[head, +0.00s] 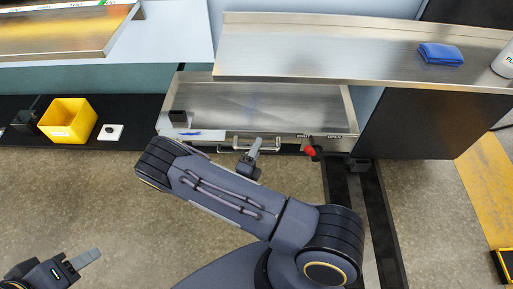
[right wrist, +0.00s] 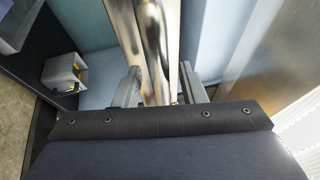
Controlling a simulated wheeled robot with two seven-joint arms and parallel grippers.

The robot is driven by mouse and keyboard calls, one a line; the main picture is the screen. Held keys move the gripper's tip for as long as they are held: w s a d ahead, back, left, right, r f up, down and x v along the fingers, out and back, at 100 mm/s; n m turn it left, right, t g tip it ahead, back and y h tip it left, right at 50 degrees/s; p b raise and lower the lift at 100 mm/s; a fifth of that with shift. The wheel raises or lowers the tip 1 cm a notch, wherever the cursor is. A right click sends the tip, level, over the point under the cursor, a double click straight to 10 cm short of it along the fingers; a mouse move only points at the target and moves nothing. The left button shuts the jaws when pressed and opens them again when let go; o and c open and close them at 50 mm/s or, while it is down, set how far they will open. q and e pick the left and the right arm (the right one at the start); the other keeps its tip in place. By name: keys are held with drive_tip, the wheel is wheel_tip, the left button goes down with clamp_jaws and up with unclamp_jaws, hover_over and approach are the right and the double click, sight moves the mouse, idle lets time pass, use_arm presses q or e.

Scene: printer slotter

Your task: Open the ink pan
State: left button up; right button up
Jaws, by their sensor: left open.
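The ink pan (head: 265,100) is a wide steel tray under the shelf, with a bar handle (head: 228,148) on its front. A red knob (head: 311,151) sits at the right of the front, beside small labels. My right gripper (head: 253,150) is at the handle. In the right wrist view its two fingers (right wrist: 160,88) stand apart, one on each side of a shiny metal bar (right wrist: 152,45); a gap shows on the right side. I cannot tell whether the left finger touches it. My left gripper (head: 80,262) is open and empty at the lower left, away from the pan.
A steel shelf (head: 350,50) overhangs the pan and carries a blue cloth (head: 440,54) and a white can (head: 505,62). A yellow bin (head: 68,120) stands on a black ledge at the left.

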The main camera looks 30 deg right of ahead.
drive_tip(key=p+v, duration=0.1)
drive_tip(key=v, duration=0.7)
drive_tip(key=shift+d, duration=0.1)
idle(0.5)
